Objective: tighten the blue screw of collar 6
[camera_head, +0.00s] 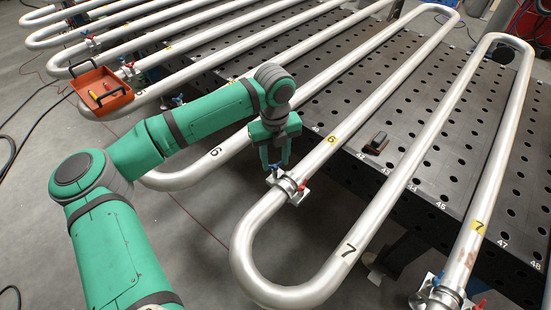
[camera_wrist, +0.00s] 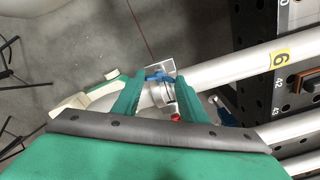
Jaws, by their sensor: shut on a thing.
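The collar (camera_head: 289,186) sits on the tube with the yellow label 6 (camera_head: 331,139), near the tube's bend; it shows partly in the wrist view (camera_wrist: 168,98). Its blue screw (camera_wrist: 157,75) lies between my fingertips in the wrist view. Its red screw (camera_head: 303,187) is on the other side, and also shows in the wrist view (camera_wrist: 176,117). My gripper (camera_head: 276,168) points down at the collar, shut on the blue screw. My fingers hide most of the blue screw in the head view.
A red-orange tray (camera_head: 120,99) with small items stands at the left. Parallel tubes run over the perforated table (camera_head: 425,150). Another collar (camera_head: 437,294) is at the lower right on the tube labelled 7 (camera_head: 478,227).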

